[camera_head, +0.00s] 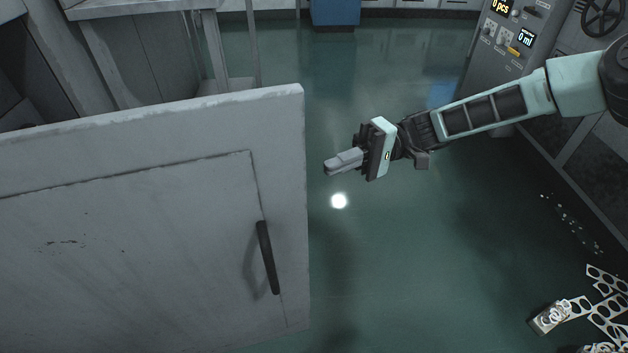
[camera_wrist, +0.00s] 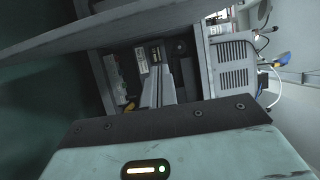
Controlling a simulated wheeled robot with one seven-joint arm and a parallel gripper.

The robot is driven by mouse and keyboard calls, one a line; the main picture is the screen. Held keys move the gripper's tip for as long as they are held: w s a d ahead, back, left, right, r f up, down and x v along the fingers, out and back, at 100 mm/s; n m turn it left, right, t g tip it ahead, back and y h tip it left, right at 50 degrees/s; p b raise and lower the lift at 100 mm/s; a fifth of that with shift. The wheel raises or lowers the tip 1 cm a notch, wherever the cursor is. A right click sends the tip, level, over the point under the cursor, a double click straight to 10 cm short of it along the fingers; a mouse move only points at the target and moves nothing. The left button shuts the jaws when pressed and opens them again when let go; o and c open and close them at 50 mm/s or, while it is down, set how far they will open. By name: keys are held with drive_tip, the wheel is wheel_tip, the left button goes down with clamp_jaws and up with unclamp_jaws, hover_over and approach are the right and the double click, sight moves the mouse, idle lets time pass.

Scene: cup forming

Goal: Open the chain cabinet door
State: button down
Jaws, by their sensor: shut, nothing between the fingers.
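The pale grey cabinet door (camera_head: 150,230) fills the lower left of the head view, standing out from the frame behind it. Its dark vertical bar handle (camera_head: 267,257) is near the door's right edge and nothing touches it. My gripper (camera_head: 328,168) is shut and empty, just right of the door's free edge in the picture and apart from the handle. In the wrist view my closed fingers (camera_wrist: 158,88) point toward an open compartment (camera_wrist: 145,65) with equipment inside. A grey panel (camera_wrist: 90,28), seemingly the door, crosses the upper left there.
The green floor (camera_head: 400,270) is clear around my arm. Perforated metal scraps (camera_head: 606,310) and rings (camera_head: 555,314) lie at the lower right. A control panel (camera_head: 505,40) stands at the upper right and a metal-legged table (camera_head: 140,8) behind the door.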

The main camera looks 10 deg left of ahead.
sight(297, 202)
drive_tip(key=s+a+b, duration=0.1)
drive_tip(key=s+a, duration=0.1)
drive_tip(key=s, duration=0.1)
drive_tip(key=s+a+b, duration=0.1)
drive_tip(key=s, duration=0.2)
drive_tip(key=s+a+b, duration=0.1)
drive_tip(key=s+a, duration=0.1)
drive_tip(key=s, duration=0.1)
drive_tip(key=shift+s+a, duration=0.3)
drive_tip(key=shift+s, duration=0.1)
